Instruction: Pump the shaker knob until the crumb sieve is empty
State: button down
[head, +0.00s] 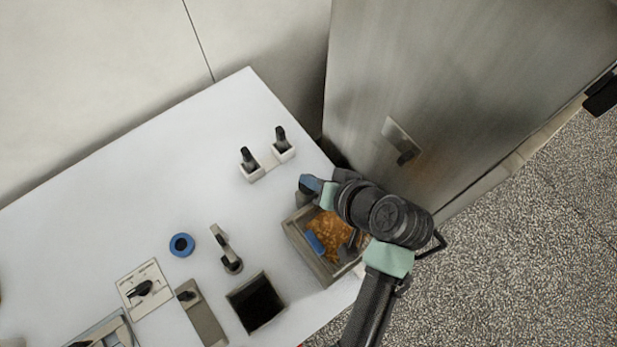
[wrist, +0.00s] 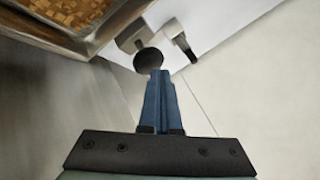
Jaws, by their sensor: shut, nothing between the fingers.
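The crumb sieve (head: 297,241) is a grey-brown box on the white table, with orange-brown crumbs (head: 333,233) lying in it. Its rim and crumbs also show at the upper left of the wrist view (wrist: 88,46). The shaker knob (wrist: 148,60) is dark and round, right at my fingertips in the wrist view; in the head view a dark piece (head: 304,198) beside the sieve's back corner appears to be it. My gripper (head: 306,183) has blue fingers pressed together with nothing between them. I cannot tell whether the tips touch the knob. My arm hides the sieve's right side.
A black square tray (head: 256,303), a blue ring (head: 182,245), a lever piece (head: 226,248) and a dial panel (head: 144,291) lie to the left. A tall metal cabinet (head: 440,90) stands close behind my arm.

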jog(key=shift+s+f+b, duration=0.1)
jog(key=shift+f+b, duration=0.4)
jog(key=shift+f, duration=0.55)
dwell(0.4)
jog(key=shift+r, duration=0.15)
jog(key=shift+r+p, duration=1.7)
jog(key=shift+p, duration=0.15)
notch_tip(320, 180, up, 5)
jog(key=p, duration=0.5)
jog(key=shift+r, duration=0.1)
